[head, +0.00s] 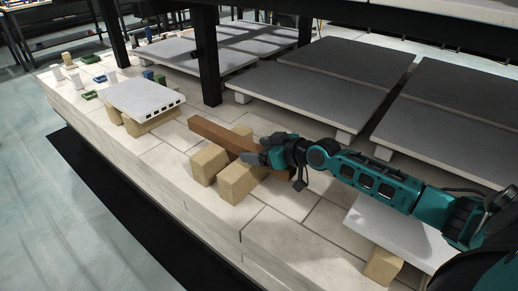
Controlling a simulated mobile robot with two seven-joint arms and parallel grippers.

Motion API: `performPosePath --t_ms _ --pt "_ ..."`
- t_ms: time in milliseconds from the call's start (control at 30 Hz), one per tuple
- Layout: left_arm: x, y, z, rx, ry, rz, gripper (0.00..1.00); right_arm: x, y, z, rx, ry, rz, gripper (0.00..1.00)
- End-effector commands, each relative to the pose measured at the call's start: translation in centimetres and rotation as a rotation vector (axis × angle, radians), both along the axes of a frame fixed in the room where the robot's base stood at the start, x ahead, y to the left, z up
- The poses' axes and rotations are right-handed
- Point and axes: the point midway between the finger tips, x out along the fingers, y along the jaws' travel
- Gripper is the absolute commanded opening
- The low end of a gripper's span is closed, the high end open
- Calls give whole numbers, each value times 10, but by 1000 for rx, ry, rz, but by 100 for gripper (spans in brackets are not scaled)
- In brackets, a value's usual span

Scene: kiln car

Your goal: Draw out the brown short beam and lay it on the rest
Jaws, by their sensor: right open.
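The brown short beam (212,131) is a long square bar lying at a slant in the middle of the head view. It runs among several tan blocks (238,181), and I cannot tell whether it bears on them or lies between them. My right gripper (255,151) is at the beam's right part, with its open fingers over or beside the beam. It hides some of the beam there, and I cannot tell whether the fingers touch it. Which blocks make up the rest is not clear. My left gripper is not in view.
A pale slotted slab (141,95) sits on tan blocks to the left. Dark post (206,60) and grey shelf plates (310,95) stand behind. A light slab (400,232) is at lower right. Small white, green and blue pieces (90,95) lie far left. The front edge drops off.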

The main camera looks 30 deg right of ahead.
Motion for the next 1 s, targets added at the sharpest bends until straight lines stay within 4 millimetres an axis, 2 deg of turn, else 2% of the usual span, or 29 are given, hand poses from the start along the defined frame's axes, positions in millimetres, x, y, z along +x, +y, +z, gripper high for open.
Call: performPosePath --t_ms 1000 --pt "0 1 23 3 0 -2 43 -30 -11 15 0 -2 -1 76"
